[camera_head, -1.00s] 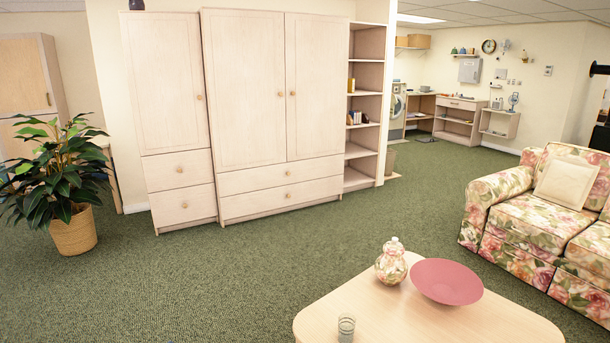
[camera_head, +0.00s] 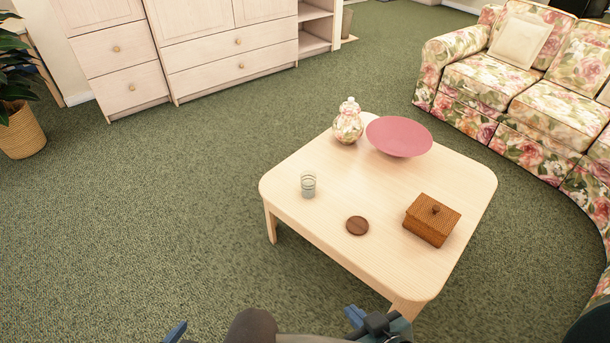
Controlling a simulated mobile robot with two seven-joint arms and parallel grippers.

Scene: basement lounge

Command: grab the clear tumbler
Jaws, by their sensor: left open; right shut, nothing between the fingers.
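The clear tumbler (camera_head: 308,185) stands upright near the left edge of the pale wooden coffee table (camera_head: 335,181). It is a small glass with faint bands near its rim. My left gripper (camera_head: 176,333) shows only as a blue tip at the bottom edge; it is open, apart from the table and well below and left of the tumbler. My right gripper (camera_head: 357,317) is shut and empty at the bottom middle, in front of the table's near side. Much of both grippers is cut off by the frame.
A floral lidded jar (camera_head: 347,124) and pink bowl (camera_head: 399,137) stand behind the tumbler. A floral sofa (camera_head: 530,90) is at right. Green carpet (camera_head: 180,200) is clear to the left.

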